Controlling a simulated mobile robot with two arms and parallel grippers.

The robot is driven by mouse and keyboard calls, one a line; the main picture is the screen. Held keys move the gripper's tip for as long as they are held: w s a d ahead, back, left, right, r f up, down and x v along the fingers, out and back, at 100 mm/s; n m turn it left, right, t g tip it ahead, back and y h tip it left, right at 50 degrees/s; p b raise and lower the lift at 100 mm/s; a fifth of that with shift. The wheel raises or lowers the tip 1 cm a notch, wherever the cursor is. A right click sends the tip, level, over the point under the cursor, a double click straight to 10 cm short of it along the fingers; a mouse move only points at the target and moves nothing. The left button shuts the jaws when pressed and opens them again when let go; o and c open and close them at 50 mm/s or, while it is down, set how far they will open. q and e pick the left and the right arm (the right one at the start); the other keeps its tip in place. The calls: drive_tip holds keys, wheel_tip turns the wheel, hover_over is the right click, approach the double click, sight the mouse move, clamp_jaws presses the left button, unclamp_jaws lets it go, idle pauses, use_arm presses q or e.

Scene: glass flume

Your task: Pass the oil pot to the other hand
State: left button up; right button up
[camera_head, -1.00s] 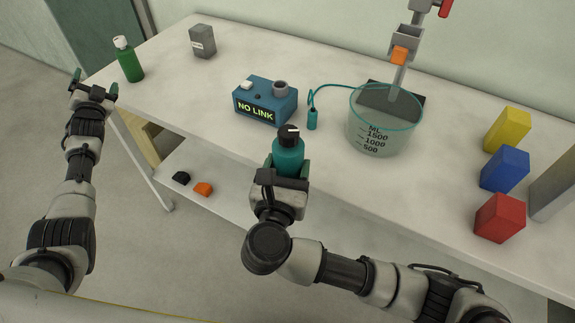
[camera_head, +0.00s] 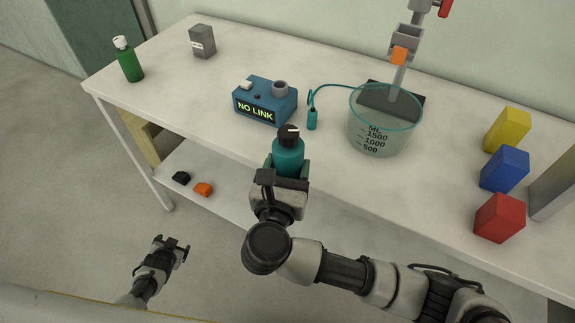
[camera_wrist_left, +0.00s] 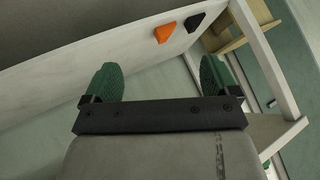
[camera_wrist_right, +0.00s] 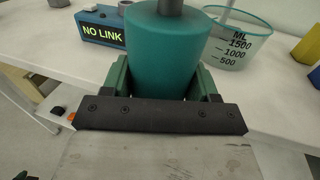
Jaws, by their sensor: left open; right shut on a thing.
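The oil pot (camera_head: 288,155) is a teal bottle with a black cap. My right gripper (camera_head: 287,170) is shut on it and holds it upright by the table's front edge. In the right wrist view the teal oil pot (camera_wrist_right: 165,50) sits between the green fingers of the right gripper (camera_wrist_right: 163,85). My left gripper (camera_head: 178,250) is low at the left, in front of the table and well apart from the pot. In the left wrist view the left gripper (camera_wrist_left: 160,82) is open and empty, with its green fingers apart.
The table (camera_head: 215,115) carries a green bottle (camera_head: 130,62), grey box (camera_head: 202,42), blue NO LINK device (camera_head: 265,100), large beaker (camera_head: 380,130), and yellow (camera_head: 507,130), blue (camera_head: 504,170) and red (camera_head: 499,218) blocks. Black (camera_head: 181,178) and orange (camera_head: 203,190) pieces lie on the lower shelf.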

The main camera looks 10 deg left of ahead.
use_arm(q)
drive_tip(key=s+d+f+g+h, duration=0.1)
drive_tip(key=s+d+f, duration=0.3)
drive_tip(key=s, duration=0.7)
drive_tip(key=s+d+f+g, duration=0.4)
drive_tip(key=s+d, duration=0.4)
drive_tip(key=s, duration=0.4)
drive_tip(key=s+d+f+g+h, duration=0.1)
drive_tip(key=s+d+f, duration=0.3)
drive_tip(key=s, duration=0.7)
drive_tip(key=shift+s+d+f+n+g+h, duration=0.3)
drive_tip(key=shift+s+d+f+g, duration=0.1)
drive_tip(key=shift+d+g, duration=0.45)
